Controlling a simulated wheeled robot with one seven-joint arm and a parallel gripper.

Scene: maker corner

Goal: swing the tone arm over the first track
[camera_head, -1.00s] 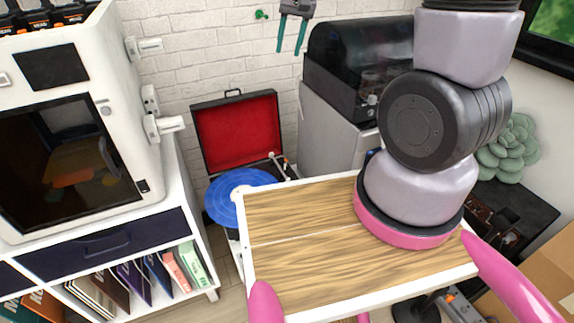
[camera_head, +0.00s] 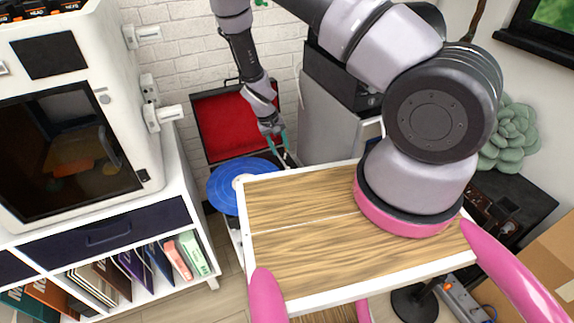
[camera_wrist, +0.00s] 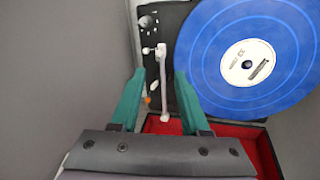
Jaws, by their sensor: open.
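The tone arm (camera_wrist: 163,88) is a thin pale rod with a white end, lying beside the blue record (camera_wrist: 280,60) and not over it. In the wrist view it runs between my open gripper's (camera_wrist: 160,72) two green fingers, with no finger seen touching it. In the head view my gripper (camera_head: 272,137) points down over the right back of the record player, in front of its red lid (camera_head: 220,120). It hides most of the tone arm there. The record (camera_head: 225,190) lies flat on the player, partly behind a wooden board.
The wooden board (camera_head: 300,225) with a white rim is close in front of the player. A white cabinet (camera_head: 205,240) with a printer-like machine (camera_head: 135,90) stands at left. A grey cabinet (camera_head: 325,115) stands close at right of the player.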

